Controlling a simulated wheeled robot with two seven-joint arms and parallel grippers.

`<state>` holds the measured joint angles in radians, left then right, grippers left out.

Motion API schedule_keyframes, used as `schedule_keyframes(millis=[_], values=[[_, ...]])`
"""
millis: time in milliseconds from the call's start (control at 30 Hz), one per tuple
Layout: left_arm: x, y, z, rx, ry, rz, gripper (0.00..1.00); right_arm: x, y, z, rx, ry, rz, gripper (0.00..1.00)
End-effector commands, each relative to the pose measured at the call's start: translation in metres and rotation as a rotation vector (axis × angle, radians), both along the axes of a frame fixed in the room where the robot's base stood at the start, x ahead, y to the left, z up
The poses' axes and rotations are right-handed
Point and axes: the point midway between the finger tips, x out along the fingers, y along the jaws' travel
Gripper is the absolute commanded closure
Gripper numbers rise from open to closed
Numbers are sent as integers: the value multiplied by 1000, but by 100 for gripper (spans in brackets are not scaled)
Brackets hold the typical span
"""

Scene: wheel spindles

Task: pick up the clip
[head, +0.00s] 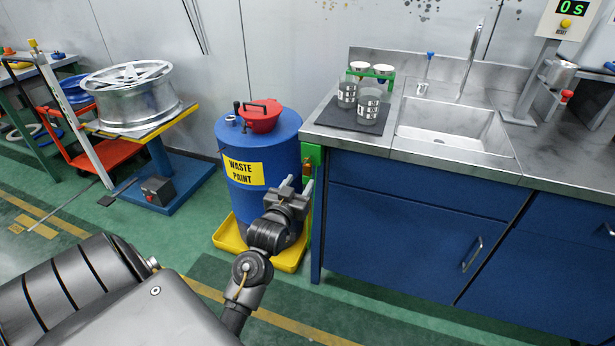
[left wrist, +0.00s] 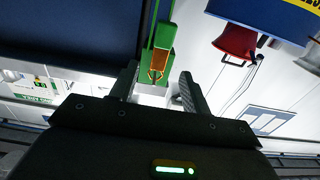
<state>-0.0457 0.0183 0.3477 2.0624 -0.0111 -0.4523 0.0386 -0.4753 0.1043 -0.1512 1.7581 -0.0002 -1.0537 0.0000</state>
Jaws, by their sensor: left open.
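The clip seems to be the small orange-brown piece (head: 307,168) in a green holder (head: 312,154) on the left end of the blue bench. It also shows in the left wrist view (left wrist: 158,61), against the green holder (left wrist: 164,36). My left gripper (head: 297,184) is open and empty, with its fingers pointing up towards the holder. In the left wrist view the clip lies between the two fingertips (left wrist: 158,74), apart from both as far as I can see. My right gripper is not in view.
The blue waste paint drum (head: 232,140) stands in a yellow tray (head: 288,262), close to the left of the gripper. The bench (head: 400,200) with its sink is on the right. Green floor is free in front.

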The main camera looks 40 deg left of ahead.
Motion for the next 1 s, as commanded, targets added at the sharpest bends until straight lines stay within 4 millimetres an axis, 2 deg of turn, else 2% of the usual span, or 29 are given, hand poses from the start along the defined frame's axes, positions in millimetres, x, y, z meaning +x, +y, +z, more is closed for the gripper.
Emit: schedule_keyframes(millis=[267, 600, 900, 1000], values=[[11, 4, 0, 1, 1, 0, 53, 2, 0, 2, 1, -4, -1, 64], [53, 17, -1, 0, 2, -1, 53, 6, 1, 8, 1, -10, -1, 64], [58, 19, -1, 0, 2, -1, 53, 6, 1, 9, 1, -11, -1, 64], [58, 19, -1, 0, 2, -1, 64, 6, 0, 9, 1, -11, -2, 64]])
